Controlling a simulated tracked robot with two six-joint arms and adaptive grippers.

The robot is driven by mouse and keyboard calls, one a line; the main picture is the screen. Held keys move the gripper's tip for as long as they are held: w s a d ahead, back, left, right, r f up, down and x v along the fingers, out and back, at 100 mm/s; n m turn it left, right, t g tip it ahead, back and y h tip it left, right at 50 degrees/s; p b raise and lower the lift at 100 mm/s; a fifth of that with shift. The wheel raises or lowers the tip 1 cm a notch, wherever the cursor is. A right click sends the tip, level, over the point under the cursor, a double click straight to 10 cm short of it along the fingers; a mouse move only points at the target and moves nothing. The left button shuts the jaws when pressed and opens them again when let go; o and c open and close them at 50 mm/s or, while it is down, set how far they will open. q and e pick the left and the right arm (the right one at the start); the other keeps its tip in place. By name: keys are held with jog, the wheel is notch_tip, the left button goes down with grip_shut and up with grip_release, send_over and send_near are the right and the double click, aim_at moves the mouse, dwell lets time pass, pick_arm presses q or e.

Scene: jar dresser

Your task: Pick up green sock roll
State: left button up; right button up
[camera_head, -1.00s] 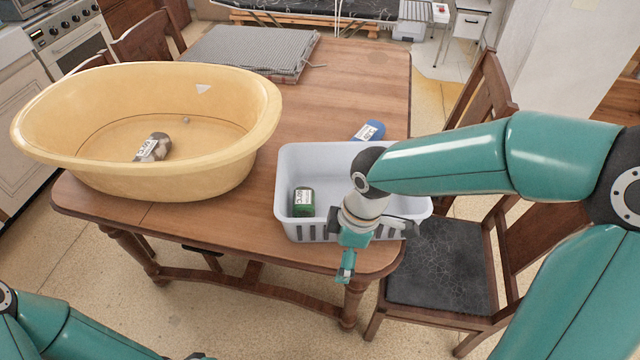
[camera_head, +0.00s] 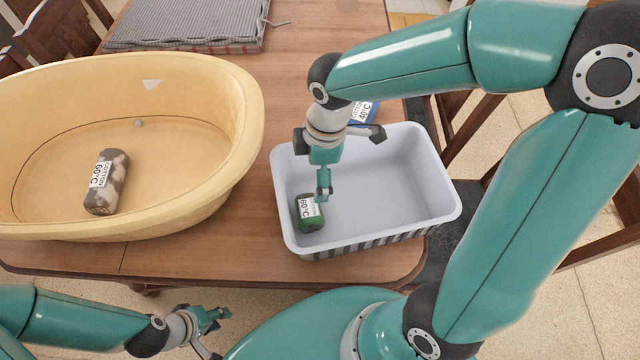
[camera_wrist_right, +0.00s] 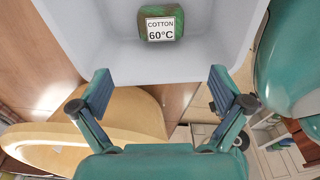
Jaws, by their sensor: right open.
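The green sock roll (camera_head: 309,214) lies in the left part of the white basket (camera_head: 452,212), with a white label reading 60°C. It also shows in the right wrist view (camera_wrist_right: 161,22), at the top, with the label facing the camera. My right gripper (camera_head: 323,190) is over the basket's left part, just above the roll in the head view. In the right wrist view its two fingers (camera_wrist_right: 160,92) are wide apart with nothing between them, and the roll lies beyond them. My left gripper (camera_head: 215,325) is low at the bottom, away from the basket, and its fingers look apart.
A yellow tub (camera_head: 225,190) stands left of the basket on the wooden table (camera_head: 180,258), with a brown and grey sock roll (camera_head: 106,182) inside. A blue roll (camera_head: 362,112) lies behind the basket. A folded grey cloth (camera_head: 185,22) lies at the back. The basket's right part is empty.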

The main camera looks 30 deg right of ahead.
aim_at(310, 207)
jog(key=f, duration=0.5)
jog(key=a+f, duration=0.1)
jog(key=f, duration=0.4)
jog(key=f+b, duration=0.1)
jog(key=f, duration=0.4)
jog(key=shift+w+a+f, duration=0.3)
jog(key=shift+w+f, duration=0.25)
jog(key=shift+f, duration=0.1)
jog(key=shift+c, duration=0.2)
jog(key=shift+s+r, duration=0.15)
jog(key=shift+s, duration=0.1)
jog(key=c, duration=1)
jog(key=shift+o, duration=0.2)
